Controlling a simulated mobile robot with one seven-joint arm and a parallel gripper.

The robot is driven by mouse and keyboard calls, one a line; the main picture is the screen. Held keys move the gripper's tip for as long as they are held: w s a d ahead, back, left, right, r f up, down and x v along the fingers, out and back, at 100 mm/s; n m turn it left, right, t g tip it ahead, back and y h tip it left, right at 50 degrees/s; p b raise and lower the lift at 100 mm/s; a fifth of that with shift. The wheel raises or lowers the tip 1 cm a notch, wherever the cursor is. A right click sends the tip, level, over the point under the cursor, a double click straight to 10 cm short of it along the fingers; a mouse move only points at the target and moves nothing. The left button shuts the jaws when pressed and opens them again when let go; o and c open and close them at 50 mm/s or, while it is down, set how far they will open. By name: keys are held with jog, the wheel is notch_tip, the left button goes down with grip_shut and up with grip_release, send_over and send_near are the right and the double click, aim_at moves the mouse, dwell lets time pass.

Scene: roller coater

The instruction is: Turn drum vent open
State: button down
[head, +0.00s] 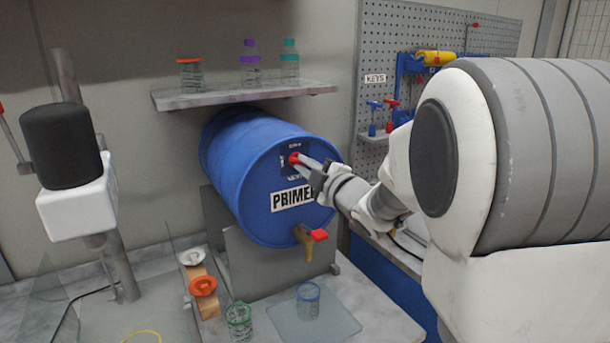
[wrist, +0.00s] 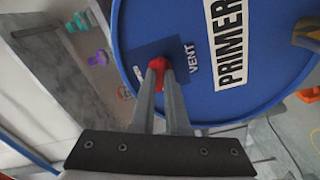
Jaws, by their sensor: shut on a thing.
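A blue drum (head: 235,170) labelled PRIMER lies on its side on a grey stand, its round end facing me. The red vent knob (head: 294,158) sits on a dark plate near the top of that end. My gripper (head: 305,162) reaches in from the right and is shut on the knob. In the wrist view the fingertips (wrist: 162,75) close around the red knob (wrist: 156,64), on the plate marked VENT (wrist: 190,58). The fingers hide part of the knob and plate, so I cannot tell how far it is turned.
A brass tap with a red handle (head: 318,235) sticks out below the label. A shelf (head: 240,95) with bottles and a jar is above the drum. Glass jars (head: 308,300) stand on the bench below. A pegboard (head: 420,30) with tools is behind my arm.

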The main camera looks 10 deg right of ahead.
jog(key=m+b, duration=0.1)
jog(key=m, duration=0.1)
jog(key=shift+m, duration=0.4)
jog(key=shift+m+p, duration=0.55)
jog(key=shift+m, duration=4.55)
jog(key=c, duration=0.9)
grip_release()
